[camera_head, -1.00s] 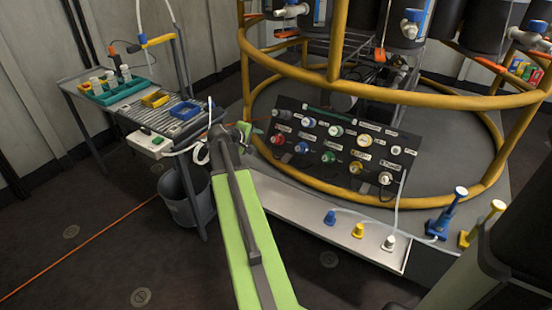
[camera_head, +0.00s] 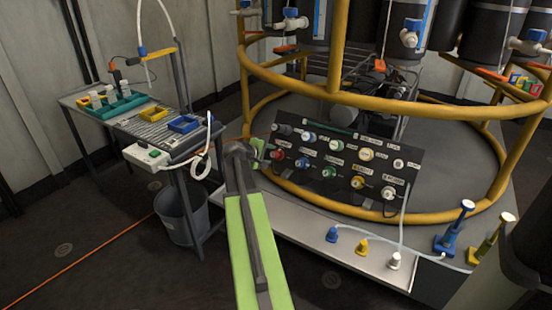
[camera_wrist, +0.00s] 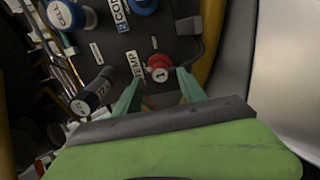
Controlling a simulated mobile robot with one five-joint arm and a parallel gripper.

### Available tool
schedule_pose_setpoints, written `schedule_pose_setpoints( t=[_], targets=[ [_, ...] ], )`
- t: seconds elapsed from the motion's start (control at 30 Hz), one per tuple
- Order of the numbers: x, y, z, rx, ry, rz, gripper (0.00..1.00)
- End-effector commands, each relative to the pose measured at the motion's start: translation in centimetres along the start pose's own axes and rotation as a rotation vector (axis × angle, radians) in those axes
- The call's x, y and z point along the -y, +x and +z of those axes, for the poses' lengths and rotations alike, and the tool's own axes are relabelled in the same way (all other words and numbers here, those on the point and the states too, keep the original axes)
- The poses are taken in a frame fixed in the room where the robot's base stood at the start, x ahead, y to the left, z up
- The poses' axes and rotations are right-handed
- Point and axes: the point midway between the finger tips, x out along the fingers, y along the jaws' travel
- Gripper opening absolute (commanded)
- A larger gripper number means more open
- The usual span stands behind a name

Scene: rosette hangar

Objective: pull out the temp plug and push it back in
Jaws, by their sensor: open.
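The temp plug is a round red plug (camera_wrist: 158,66) with a "TEMP" label beside it on the dark panel (camera_wrist: 130,40) in the wrist view. In the head view a red plug (camera_head: 278,155) shows at the panel's left side. My gripper (camera_wrist: 160,76) is open, its two green fingers apart, with the red plug showing between the fingertips. Whether the fingers reach around the plug or stop short of it, I cannot tell. In the head view my gripper (camera_head: 258,148) is at the panel's left edge, partly hidden by my arm.
Several other coloured plugs fill the panel. A yellow ring rail (camera_head: 350,215) surrounds the platform. A side table (camera_head: 150,128) with trays stands left, with a grey bin (camera_head: 178,215) below.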

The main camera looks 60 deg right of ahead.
Motion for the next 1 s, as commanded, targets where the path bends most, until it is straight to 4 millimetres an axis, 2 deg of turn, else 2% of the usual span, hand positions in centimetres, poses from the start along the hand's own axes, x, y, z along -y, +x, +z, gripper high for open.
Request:
schedule_pose_setpoints(
  t=[0.03,0.1,0.33,1.0],
  targets=[
    [0.3,1.2,-0.1,0.001,0.001,0.0,0.48],
    [0.3,2.2,-0.1,0.001,0.001,-0.001,0.48],
    [0.2,4.7,-0.1,-0.001,0.001,0.0,0.48],
    [0.1,4.8,-0.1,-0.001,0.0,-0.001,0.48]
  ],
)
